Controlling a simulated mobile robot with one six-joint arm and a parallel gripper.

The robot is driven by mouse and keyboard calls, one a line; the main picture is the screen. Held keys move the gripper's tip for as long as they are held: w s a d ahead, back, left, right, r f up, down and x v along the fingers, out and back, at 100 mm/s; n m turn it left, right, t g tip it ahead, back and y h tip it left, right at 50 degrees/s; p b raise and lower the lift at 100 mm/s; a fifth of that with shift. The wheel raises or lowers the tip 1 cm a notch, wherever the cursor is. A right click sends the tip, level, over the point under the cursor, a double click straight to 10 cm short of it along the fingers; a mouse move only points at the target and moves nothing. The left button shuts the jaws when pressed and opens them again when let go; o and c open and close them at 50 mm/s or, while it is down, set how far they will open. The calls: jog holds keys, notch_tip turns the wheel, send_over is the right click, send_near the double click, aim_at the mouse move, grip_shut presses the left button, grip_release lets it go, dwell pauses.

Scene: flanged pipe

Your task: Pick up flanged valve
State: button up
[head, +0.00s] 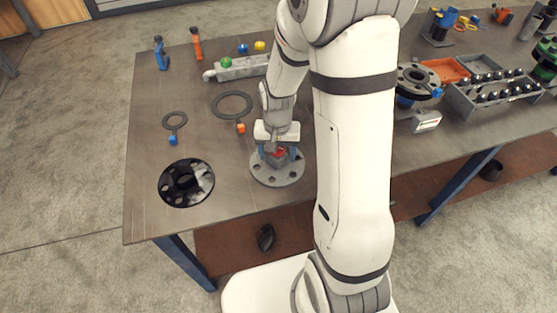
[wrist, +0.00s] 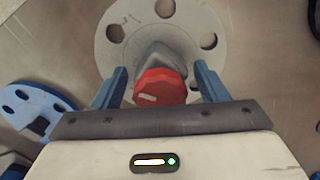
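The flanged valve, a grey round flange (head: 277,174) with bolt holes and a red-topped grey body, stands on the table near its front edge. In the wrist view its flange (wrist: 113,33) and red top (wrist: 160,87) show below my gripper. My gripper (head: 278,152) points down over the valve. In the wrist view my gripper (wrist: 160,75) is open, with a blue finger on each side of the red top. Gaps show between the fingers and the red part. The lower valve body is partly hidden by the red top.
A black flange (head: 172,188) lies left of the valve. A grey ring gasket (head: 232,93) and a smaller ring (head: 175,119) with orange and blue tags lie behind. A grey rack (head: 500,92) stands at the right. A blue holed disc (wrist: 38,104) shows at the wrist view's left.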

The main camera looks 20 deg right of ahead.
jog(key=c, duration=1.2)
jog(key=shift+c, duration=0.6)
jog(key=shift+r, duration=0.15)
